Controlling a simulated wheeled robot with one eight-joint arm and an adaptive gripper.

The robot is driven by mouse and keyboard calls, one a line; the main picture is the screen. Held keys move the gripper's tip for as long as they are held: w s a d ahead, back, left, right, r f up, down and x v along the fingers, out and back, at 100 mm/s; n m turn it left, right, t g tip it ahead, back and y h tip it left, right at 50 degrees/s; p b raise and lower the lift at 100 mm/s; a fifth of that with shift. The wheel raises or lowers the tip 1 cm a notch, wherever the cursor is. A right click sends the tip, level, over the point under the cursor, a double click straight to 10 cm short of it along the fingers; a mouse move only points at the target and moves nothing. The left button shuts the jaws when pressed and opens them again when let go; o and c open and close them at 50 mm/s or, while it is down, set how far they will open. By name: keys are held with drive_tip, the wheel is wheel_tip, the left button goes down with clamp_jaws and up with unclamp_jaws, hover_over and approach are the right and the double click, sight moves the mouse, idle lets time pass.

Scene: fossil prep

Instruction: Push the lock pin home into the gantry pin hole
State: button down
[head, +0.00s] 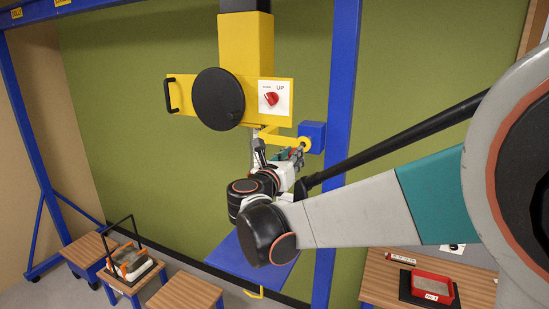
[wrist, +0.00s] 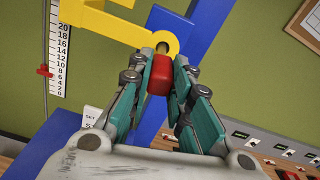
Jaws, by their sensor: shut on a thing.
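The lock pin shows as a red knob (wrist: 160,76) in the wrist view, between the teal fingers of my gripper (wrist: 159,83). My gripper is shut on it. Just beyond the knob is the yellow ring of the gantry pin hole (wrist: 172,38), at the end of a yellow arm. The pin's shank is mostly hidden behind the knob, so I cannot tell how deep it sits. In the head view my gripper (head: 287,155) is just below and left of the yellow ring (head: 303,143). A blue block (head: 313,131) stands beside the ring.
The yellow carriage (head: 246,60) carries a black disc (head: 218,99) and a red knob switch (head: 271,99). A blue post (head: 343,90) stands right of the pin hole. Wooden stools (head: 187,293) are at lower left. A bench (head: 475,287) with a red tray (head: 432,287) is at lower right.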

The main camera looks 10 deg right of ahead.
drive_tip(key=shift+r+m+g+y+p, duration=0.65)
drive_tip(key=shift+m+p, duration=0.25)
drive_tip(key=shift+p, duration=0.6)
drive_tip(key=shift+b, duration=0.35)
idle(0.4)
drive_tip(key=shift+w+d, duration=0.1)
idle(0.3)
drive_tip(key=shift+r+b+x, duration=0.2)
drive_tip(key=shift+b+x, duration=0.15)
drive_tip(key=shift+x, duration=1.1)
drive_tip(key=shift+w+d, duration=0.15)
drive_tip(key=shift+w, duration=0.05)
drive_tip(key=shift+s, duration=0.1)
idle(0.7)
drive_tip(key=c, duration=1.4)
unclamp_jaws()
drive_tip(key=shift+o, duration=0.2)
